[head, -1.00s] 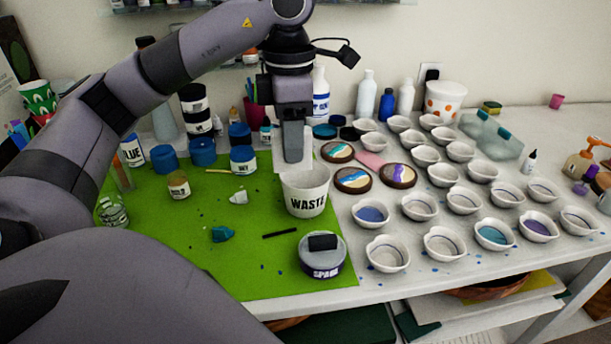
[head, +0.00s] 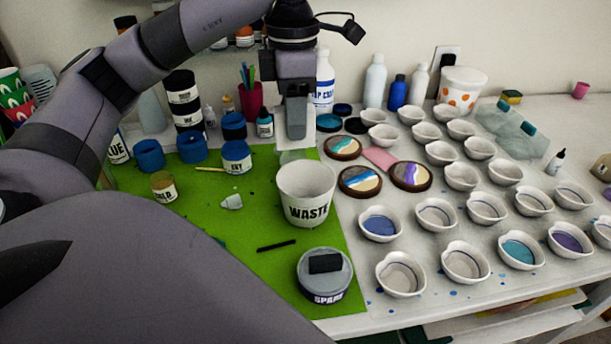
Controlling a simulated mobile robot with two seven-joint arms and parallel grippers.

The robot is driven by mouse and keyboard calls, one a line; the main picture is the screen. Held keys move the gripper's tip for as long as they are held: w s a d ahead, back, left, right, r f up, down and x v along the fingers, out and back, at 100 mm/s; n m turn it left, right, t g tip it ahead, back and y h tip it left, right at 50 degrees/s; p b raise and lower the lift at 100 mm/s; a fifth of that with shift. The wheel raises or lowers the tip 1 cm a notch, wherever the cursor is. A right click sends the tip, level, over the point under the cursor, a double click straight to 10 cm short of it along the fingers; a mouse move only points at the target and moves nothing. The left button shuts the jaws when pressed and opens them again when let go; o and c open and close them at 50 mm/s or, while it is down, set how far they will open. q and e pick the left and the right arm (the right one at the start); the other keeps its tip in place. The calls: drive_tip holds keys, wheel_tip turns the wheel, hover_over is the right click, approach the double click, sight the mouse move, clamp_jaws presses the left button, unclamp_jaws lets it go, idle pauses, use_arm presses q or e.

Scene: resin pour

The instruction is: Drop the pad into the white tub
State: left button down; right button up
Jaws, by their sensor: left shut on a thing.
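The white tub (head: 306,211), marked WASTE, stands upright on the green mat near its right edge. Its mouth faces up and I see no pad inside it. My left gripper (head: 297,136) points down and is shut on a thin white pad (head: 282,136). The pad shows at the sides of the fingers and below them, partly hidden by the fingers. In the picture the pad is just above and behind the tub's far rim; I cannot tell its exact height. My right gripper is not in view.
A round tin (head: 324,283) with a black block on its lid stands in front of the tub. Painted discs (head: 360,180), a pink piece (head: 380,158) and rows of white bowls (head: 464,262) fill the right. Blue-lidded jars (head: 236,157) stand left.

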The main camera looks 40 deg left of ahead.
use_arm(q)
wheel_tip(320, 180, down, 5)
drive_tip(key=b, duration=0.3)
drive_tip(key=shift+r, duration=0.1)
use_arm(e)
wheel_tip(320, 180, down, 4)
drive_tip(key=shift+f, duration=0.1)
use_arm(q)
drive_tip(key=c, duration=0.6)
unclamp_jaws()
drive_tip(key=shift+r+p, duration=1.4)
drive_tip(key=shift+r, duration=2.2)
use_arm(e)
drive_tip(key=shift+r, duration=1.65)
